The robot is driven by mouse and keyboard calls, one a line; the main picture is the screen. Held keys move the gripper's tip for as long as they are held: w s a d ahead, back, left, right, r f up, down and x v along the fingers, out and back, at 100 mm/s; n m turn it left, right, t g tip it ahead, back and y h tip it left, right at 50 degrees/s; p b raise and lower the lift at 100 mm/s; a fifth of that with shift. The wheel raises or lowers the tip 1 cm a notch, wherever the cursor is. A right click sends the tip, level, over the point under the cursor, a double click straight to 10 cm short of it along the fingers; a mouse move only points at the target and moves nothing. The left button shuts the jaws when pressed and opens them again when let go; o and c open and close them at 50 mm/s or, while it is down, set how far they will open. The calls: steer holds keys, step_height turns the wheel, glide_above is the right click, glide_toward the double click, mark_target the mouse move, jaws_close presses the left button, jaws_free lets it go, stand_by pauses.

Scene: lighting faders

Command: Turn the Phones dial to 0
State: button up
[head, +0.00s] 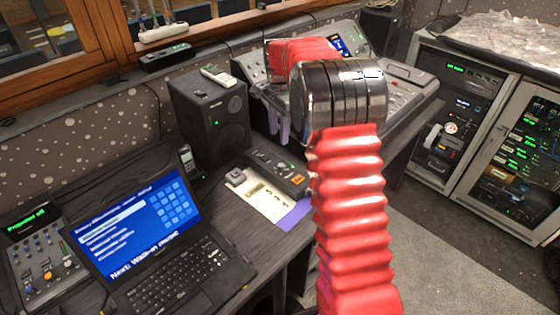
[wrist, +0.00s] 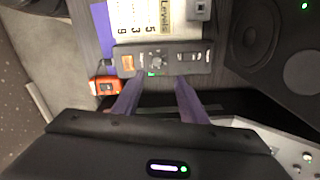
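A small black control box (head: 277,172) lies on the desk between the speaker and a printed sheet. In the wrist view the same box (wrist: 185,58) has a round dark dial (wrist: 157,62) near its middle, with a green light by its edge and an orange button at its left end. The labels are too small to read, so I cannot confirm which is Phones. My gripper (wrist: 157,84) has its two purple fingers apart with nothing between them. They point at the box's near edge, below the dial in the picture. In the head view the fingers (head: 278,132) hang above and beyond the box.
A black speaker (head: 212,115) stands close beside the box. A levels sheet (head: 258,195), a laptop (head: 145,235) and a fader panel (head: 48,258) are on the desk. A mixing console (head: 400,95) lies behind my arm. An orange-red device (wrist: 103,86) is near the box.

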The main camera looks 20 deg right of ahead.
mark_target(281, 165)
steer(key=shift+s+d+m, duration=0.3)
steer(key=shift+s+m, duration=0.05)
steer(key=shift+m, duration=0.45)
steer(key=shift+f, duration=0.15)
step_height(281, 165, down, 14)
steer(key=shift+r, duration=0.25)
steer(key=shift+c, duration=0.3)
